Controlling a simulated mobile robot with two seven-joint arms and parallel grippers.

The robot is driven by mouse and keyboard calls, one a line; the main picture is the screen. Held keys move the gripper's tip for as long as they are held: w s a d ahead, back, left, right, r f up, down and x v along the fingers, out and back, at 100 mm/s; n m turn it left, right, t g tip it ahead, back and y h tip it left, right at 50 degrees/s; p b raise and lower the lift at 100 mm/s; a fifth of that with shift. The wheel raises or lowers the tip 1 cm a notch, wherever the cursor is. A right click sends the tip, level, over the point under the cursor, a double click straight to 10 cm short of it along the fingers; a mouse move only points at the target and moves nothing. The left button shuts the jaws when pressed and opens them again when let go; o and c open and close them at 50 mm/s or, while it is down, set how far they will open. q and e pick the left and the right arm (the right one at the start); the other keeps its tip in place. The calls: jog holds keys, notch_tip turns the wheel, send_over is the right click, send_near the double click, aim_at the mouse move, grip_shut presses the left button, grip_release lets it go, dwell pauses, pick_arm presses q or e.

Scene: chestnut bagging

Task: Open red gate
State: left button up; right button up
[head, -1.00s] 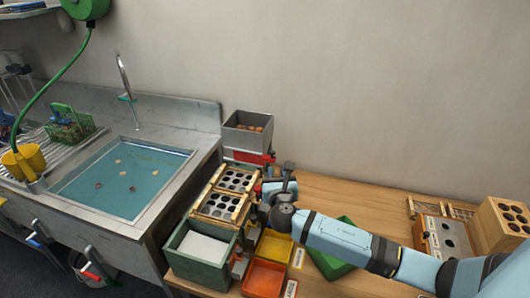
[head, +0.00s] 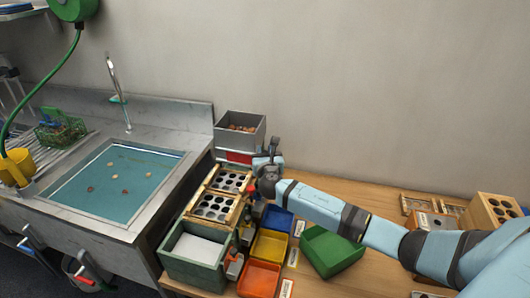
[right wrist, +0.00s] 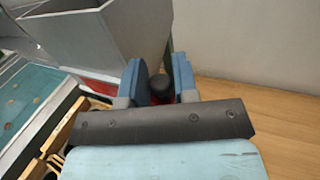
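The red gate (head: 237,157) shows as a red strip at the base of the grey hopper (head: 254,134), which holds chestnuts. A little red (right wrist: 103,76) also shows below the hopper (right wrist: 115,30) in the right wrist view. My right gripper (head: 268,163) is just right of the red strip, in front of the hopper's lower right corner. In the right wrist view my right gripper (right wrist: 163,82) has its two blue fingers apart. A dark round knob (right wrist: 183,74) shows beyond the gap, near the right finger; I cannot tell if they touch. My left gripper is out of view.
Below the hopper are two wooden hole plates (head: 213,207) and a green box (head: 170,250). Blue (head: 277,220), yellow (head: 268,245), orange (head: 258,279) and green (head: 331,249) trays stand to the right. A water-filled sink (head: 120,180) is left. The bench's back middle is clear.

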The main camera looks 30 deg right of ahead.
grip_shut()
jog(key=s+d+p, duration=0.1)
jog(key=s+d, duration=0.2)
jog(key=shift+s+d+p, duration=0.1)
jog(key=shift+s+p, duration=0.25)
jog(key=shift+p, duration=0.05)
jog(key=shift+o, duration=0.6)
grip_release()
jog(key=shift+s, duration=0.1)
jog(key=v, duration=1.3)
jog(key=shift+s+b, duration=0.3)
jog(key=shift+b, duration=0.1)
